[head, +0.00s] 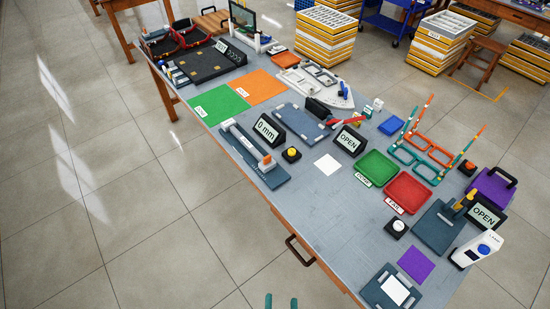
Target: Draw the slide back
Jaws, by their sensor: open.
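A slide device lies along the near edge of the table, with a dark blue-grey base (276,181) and a pale rail (240,137). Its small carriage with an orange block (267,160) sits at the rail's right, nearer end. A black display (267,130) behind it reads 0 mm. My gripper (281,302) shows only as two teal fingertips at the bottom edge. They are apart, with nothing seen between them, well below the slide and away from it. The rest of my gripper is out of view.
A yellow button box (292,154) stands right of the slide. A green mat (219,104) and an orange mat (263,86) lie behind it. A drawer handle (299,251) sticks out in front.

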